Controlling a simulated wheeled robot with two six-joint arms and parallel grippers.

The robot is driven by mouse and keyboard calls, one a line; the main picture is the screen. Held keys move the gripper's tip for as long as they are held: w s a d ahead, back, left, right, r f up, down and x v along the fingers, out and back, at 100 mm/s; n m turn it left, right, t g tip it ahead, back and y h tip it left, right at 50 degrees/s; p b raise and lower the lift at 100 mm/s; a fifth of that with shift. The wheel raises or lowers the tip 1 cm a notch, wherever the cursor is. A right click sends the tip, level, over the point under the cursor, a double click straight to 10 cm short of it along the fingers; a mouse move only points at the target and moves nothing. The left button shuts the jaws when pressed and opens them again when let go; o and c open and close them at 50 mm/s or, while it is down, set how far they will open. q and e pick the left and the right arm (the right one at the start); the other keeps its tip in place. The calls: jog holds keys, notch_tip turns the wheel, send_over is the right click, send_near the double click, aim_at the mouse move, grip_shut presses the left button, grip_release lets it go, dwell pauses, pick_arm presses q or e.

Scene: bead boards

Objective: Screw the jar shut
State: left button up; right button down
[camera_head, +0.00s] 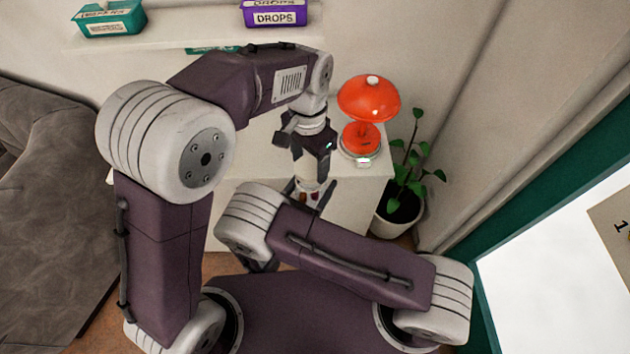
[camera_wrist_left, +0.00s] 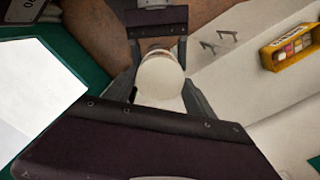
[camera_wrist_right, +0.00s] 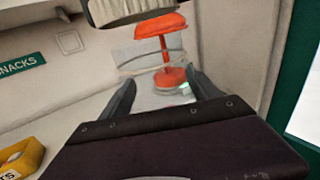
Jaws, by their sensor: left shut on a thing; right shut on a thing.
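In the head view a pale upright jar (camera_head: 308,172) stands between my two grippers, with small reddish bits low in it. My left gripper (camera_head: 313,158) comes down on it from above. In the left wrist view its fingers are shut on a round cream lid (camera_wrist_left: 160,78), with my right gripper (camera_wrist_left: 158,22) beyond. My right gripper (camera_head: 312,192) is shut on the jar lower down, mostly hidden by my right arm. In the right wrist view a clear shape shows between and above its fingers (camera_wrist_right: 160,90). Whether lid and jar touch is hard to tell.
A red lamp (camera_head: 368,98) stands on the white cabinet (camera_head: 262,150) just right of the grippers. A potted plant (camera_head: 398,200) is beside it. A purple drops bin (camera_head: 275,14) and a teal bin (camera_head: 108,18) sit on the shelf. A yellow box (camera_wrist_left: 292,46) shows in the left wrist view.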

aim_at(310, 189)
dwell(0.7)
pick_arm(q)
jog(key=shift+f, duration=0.85)
jog(key=shift+f, duration=0.55)
jog(key=m, duration=0.8)
jog(key=shift+m, duration=0.3)
jog(key=m, duration=0.6)
jog(key=shift+m, duration=0.3)
jog(key=m, duration=0.6)
jog(key=shift+m, duration=0.3)
jog(key=m, duration=0.7)
